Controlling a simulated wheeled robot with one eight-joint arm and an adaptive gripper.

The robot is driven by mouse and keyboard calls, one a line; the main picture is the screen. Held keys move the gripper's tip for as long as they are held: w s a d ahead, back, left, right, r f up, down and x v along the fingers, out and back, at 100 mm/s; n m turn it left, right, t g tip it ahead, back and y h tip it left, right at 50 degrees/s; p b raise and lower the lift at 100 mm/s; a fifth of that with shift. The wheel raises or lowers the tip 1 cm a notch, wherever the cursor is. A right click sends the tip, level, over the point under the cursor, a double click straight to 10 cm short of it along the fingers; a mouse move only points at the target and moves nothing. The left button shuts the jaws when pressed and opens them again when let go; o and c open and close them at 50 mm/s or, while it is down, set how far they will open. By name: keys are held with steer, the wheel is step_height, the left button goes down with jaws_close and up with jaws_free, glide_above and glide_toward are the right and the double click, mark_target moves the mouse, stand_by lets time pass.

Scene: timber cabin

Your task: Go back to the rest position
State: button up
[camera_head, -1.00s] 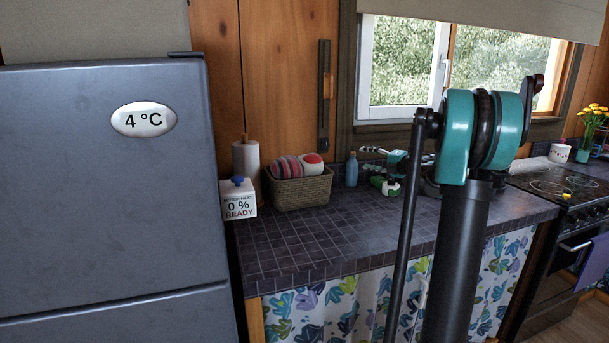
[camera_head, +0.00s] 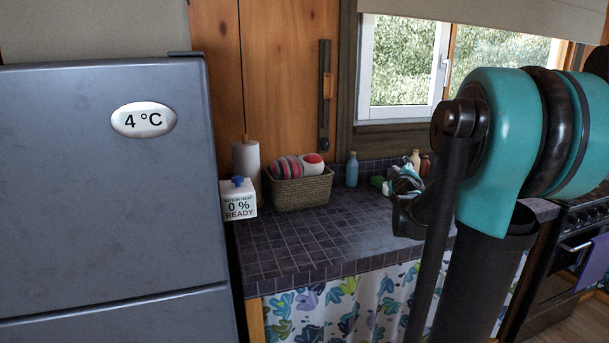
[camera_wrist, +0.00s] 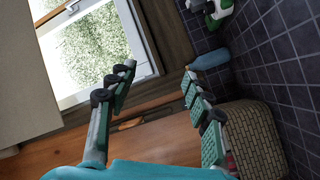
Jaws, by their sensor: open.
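My gripper (camera_wrist: 160,72) is open in the wrist view. Its two jointed fingers with green pads stand well apart, with nothing between them. In the head view my gripper (camera_head: 405,185) is a small dark, white and teal shape above the right part of the counter, partly hidden by my arm. My large teal joint and dark arm link fill the right of that view. Whether the gripper touches anything there is hard to tell.
A tiled counter (camera_head: 290,238) holds a wicker basket (camera_head: 302,192), a blue bottle (camera_head: 351,170), a paper roll (camera_head: 246,160) and a white box (camera_head: 238,200). The grey fridge (camera_head: 100,230) stands left. A window (camera_head: 405,65) is behind; the stove (camera_head: 580,228) is right. The front counter is clear.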

steer(key=s+a+f+m+g+y, duration=0.1)
steer(key=s+a+f+g, duration=0.3)
steer(key=s+f, duration=0.5)
steer(key=s+a+f+m+g+y, duration=0.1)
steer(key=s+a+f+m+g, duration=0.3)
steer(key=s+f, duration=0.6)
steer(key=s+a+f+m+g+y, duration=0.2)
steer(key=s+f, duration=0.8)
steer(key=s, duration=0.5)
steer(key=a+m+g, duration=0.1)
steer(key=a+g, duration=0.1)
steer(key=g, duration=0.1)
steer(key=shift+s+a+f, duration=0.2)
steer(key=shift+s+f, duration=0.05)
steer(key=shift+s, duration=0.1)
